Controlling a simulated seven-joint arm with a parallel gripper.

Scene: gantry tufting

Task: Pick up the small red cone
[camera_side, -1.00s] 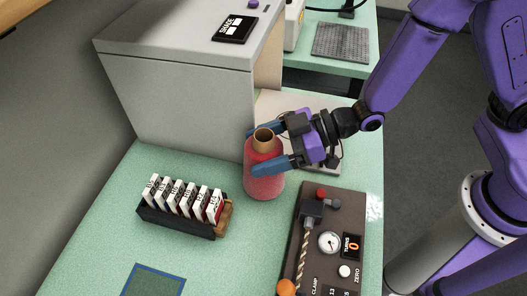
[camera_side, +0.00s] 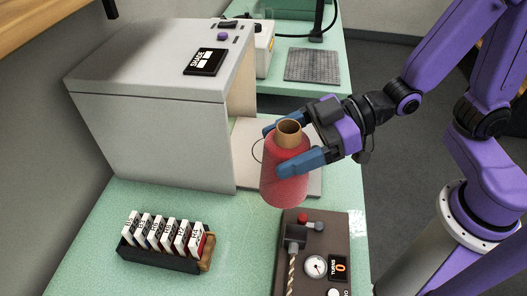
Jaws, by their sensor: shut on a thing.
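The red cone (camera_side: 285,183) of yarn has a tan, open-topped core (camera_side: 289,133) and stands nearly upright between the blue fingers of my gripper (camera_side: 276,151). My gripper is shut on it from the right, one finger across its near side and the other behind it near the top. The cone appears to be held above the table, in front of a pale flat board. Its far side is hidden.
A large grey housing (camera_side: 150,110) stands at the left behind the cone. A brown panel (camera_side: 338,240) with a gauge and knobs is just below it in the picture. A rack (camera_side: 160,258) of several white cards sits at lower left. Green table (camera_side: 235,235) lies bare between rack and panel.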

